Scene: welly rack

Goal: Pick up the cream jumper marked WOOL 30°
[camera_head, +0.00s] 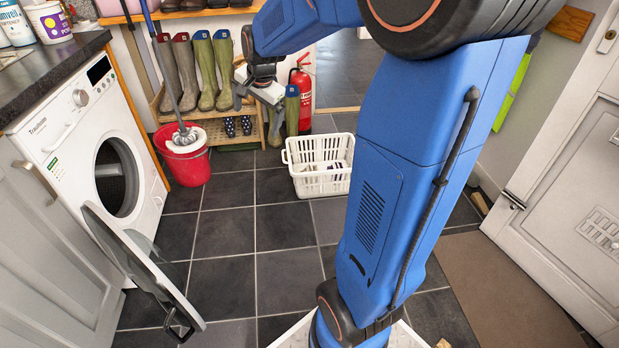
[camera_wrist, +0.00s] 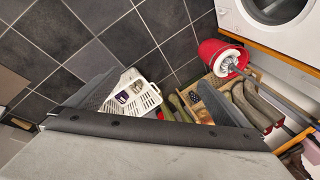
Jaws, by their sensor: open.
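I cannot make out a cream jumper marked WOOL 30° in either view. My gripper (camera_head: 256,112) hangs in the air in front of the boot rack and is open, with nothing between its fingers. In the wrist view its two grey fingers stand wide apart (camera_wrist: 158,100). A white laundry basket (camera_head: 320,181) stands on the floor beyond my arm. The basket also shows between the fingers in the wrist view (camera_wrist: 150,98), with a few small dark and pale items inside, too small to name. The washing machine (camera_head: 62,165) has its door open; its drum interior is dark.
A red bucket (camera_head: 189,166) with a mop stands left of the basket. The boot rack (camera_head: 160,122) holds several wellies, with a fire extinguisher (camera_head: 304,92) beside it. The open washer door (camera_head: 140,262) juts into the room. The tiled floor (camera_head: 228,226) in the middle is clear.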

